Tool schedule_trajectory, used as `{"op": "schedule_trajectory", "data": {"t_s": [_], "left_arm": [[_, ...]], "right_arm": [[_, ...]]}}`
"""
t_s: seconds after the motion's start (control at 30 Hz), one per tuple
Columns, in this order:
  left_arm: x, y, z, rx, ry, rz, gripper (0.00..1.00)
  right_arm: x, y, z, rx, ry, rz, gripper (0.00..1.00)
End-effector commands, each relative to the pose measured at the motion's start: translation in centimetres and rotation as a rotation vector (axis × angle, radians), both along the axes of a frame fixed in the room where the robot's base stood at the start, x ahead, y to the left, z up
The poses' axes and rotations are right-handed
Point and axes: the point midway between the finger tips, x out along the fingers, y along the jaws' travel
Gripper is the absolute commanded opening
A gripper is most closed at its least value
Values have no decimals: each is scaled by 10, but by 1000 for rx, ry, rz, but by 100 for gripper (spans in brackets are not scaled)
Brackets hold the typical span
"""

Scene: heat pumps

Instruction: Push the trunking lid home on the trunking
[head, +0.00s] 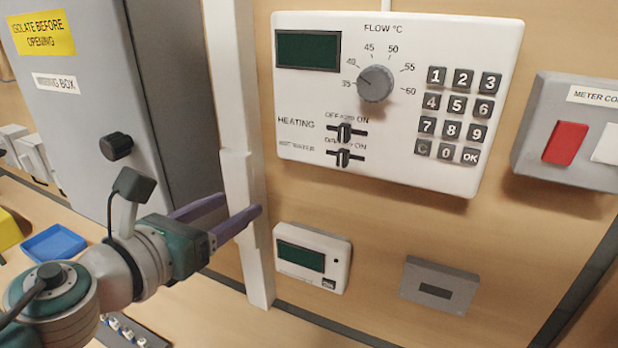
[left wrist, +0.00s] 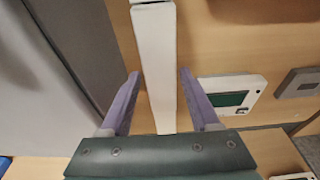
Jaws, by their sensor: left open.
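The white trunking (head: 228,75) runs upright on the wooden wall between the grey box and the control panel. On its lower stretch a white strip that looks like the trunking lid (head: 238,172) stands out, with a step at its top end. The lid also shows in the left wrist view (left wrist: 157,60), running between the fingers. My left gripper (head: 240,203) is open, with one purple finger on each side of the lid. In the left wrist view my left gripper (left wrist: 159,73) shows gaps on both sides of the lid. How far the lid is seated cannot be told.
The grey wiring box (head: 95,80) stands close left of the trunking. The control panel (head: 400,95) and a small white display unit (head: 312,258) are on the right. A blue tray (head: 53,244) lies at lower left. Bare wall shows below the panel.

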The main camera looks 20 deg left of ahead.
Motion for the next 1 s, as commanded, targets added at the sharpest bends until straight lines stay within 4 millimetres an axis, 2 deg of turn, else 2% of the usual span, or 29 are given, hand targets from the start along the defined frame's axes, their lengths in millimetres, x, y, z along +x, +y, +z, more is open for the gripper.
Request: {"op": "schedule_trajectory", "data": {"t_s": [0.63, 1.0], "left_arm": [[-20, 0, 0, 0, 0, 0, 62], [-22, -17, 0, 0, 1, -1, 62]], "right_arm": [[0, 1, 0, 4, 0, -2, 42], [0, 1, 5, 5, 0, -4, 42]]}}
